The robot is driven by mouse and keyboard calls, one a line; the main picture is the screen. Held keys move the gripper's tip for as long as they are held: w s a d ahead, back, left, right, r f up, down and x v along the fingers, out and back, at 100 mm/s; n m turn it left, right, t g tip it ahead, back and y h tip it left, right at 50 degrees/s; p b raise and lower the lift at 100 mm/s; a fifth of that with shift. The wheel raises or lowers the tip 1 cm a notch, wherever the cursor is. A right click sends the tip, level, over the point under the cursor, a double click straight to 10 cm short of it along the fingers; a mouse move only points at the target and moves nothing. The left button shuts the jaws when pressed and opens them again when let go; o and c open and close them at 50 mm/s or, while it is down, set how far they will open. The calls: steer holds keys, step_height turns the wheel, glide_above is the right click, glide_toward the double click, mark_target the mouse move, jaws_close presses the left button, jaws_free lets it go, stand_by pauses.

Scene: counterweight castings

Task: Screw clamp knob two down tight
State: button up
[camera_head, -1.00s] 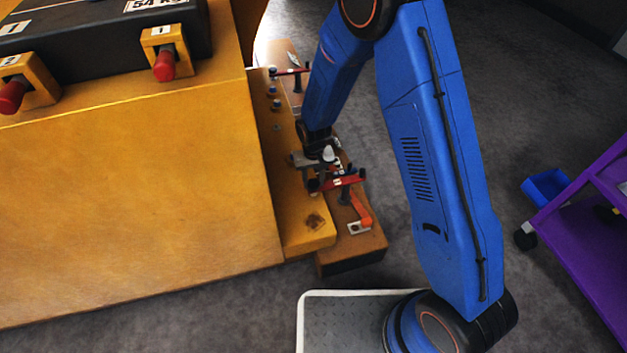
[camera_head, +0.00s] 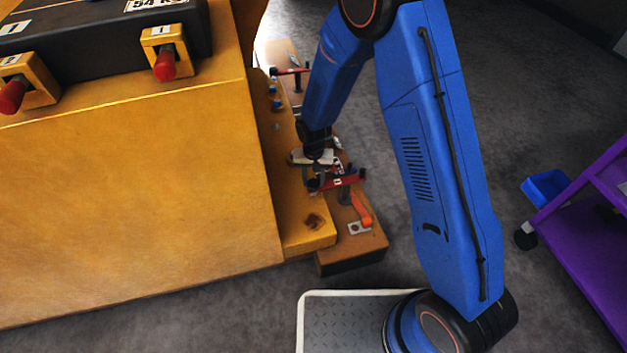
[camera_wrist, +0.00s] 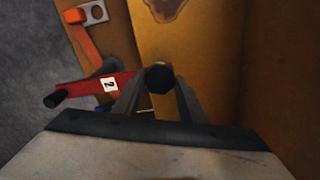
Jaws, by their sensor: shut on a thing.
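A red clamp bar with a white "2" label (camera_wrist: 104,85) lies across the edge of the yellow ledge in the wrist view. A dark knob (camera_wrist: 159,77) sits at its right end, between the fingertips of my gripper (camera_wrist: 158,88), which is shut on it. The bar's left end carries a black post (camera_wrist: 56,99). In the head view the red clamp (camera_head: 342,180) shows beside my gripper (camera_head: 318,182), whose fingers point down at the knob. The knob's lower part and thread are hidden.
An orange lever (camera_head: 362,210) stands on the brown block (camera_head: 352,258) near the clamp. Another red clamp (camera_head: 292,71) is farther back. Yellow housing (camera_head: 140,200) rises at left. A purple cart (camera_head: 590,235) stands right, with grey floor between.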

mark_target(314, 183)
steer(key=o, duration=1.1)
steer(key=shift+r, duration=0.1)
steer(key=shift+r, duration=0.1)
step_height(314, 183, up, 17)
steer(key=shift+r, duration=0.1)
steer(key=s+d+r+t, duration=0.1)
steer(key=s+d+r, duration=0.4)
steer(key=d+r, duration=0.45)
steer(key=s+d+r+t, duration=0.1)
steer(key=s+d+r, duration=0.5)
steer(key=d+r, duration=0.35)
steer(key=s+d+r+t, duration=0.1)
steer(key=s+d, duration=0.2)
steer(key=s, duration=0.3)
steer(key=s+d+r+t, duration=0.1)
steer(key=s+d+r, duration=0.1)
steer(key=s, duration=0.4)
steer(key=s+d+r, duration=0.2)
steer(key=s+d, duration=0.3)
steer(key=s, duration=0.1)
steer(key=shift+s+d+n+t, duration=0.1)
steer(key=shift+s+n+t, duration=0.2)
steer(key=shift+s+t, duration=0.1)
